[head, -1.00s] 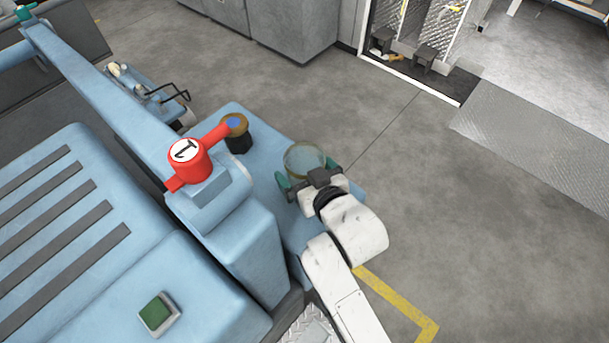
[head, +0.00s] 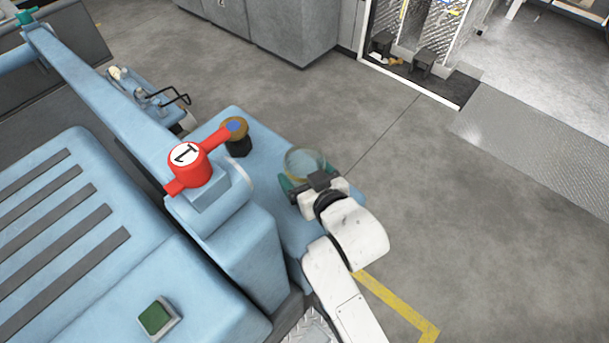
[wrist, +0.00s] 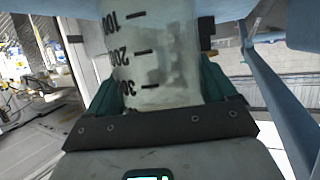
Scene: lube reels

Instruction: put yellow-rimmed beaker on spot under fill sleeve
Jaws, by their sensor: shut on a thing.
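The beaker (head: 304,162) is clear with a thin yellowish rim, and my gripper (head: 308,183) is shut on it at the right end of the blue shelf. In the wrist view the beaker (wrist: 150,50) stands between the green fingers of my gripper (wrist: 160,92), with black volume marks on its wall. The fill sleeve (head: 237,134), dark with a brass-coloured top, is at the end of the red arm, left of the beaker. The spot under the sleeve is hidden. I cannot tell whether the beaker touches the shelf.
The blue shelf surface (head: 268,180) between sleeve and beaker is clear. A green button (head: 157,317) is on the machine at lower left. Open floor lies to the right.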

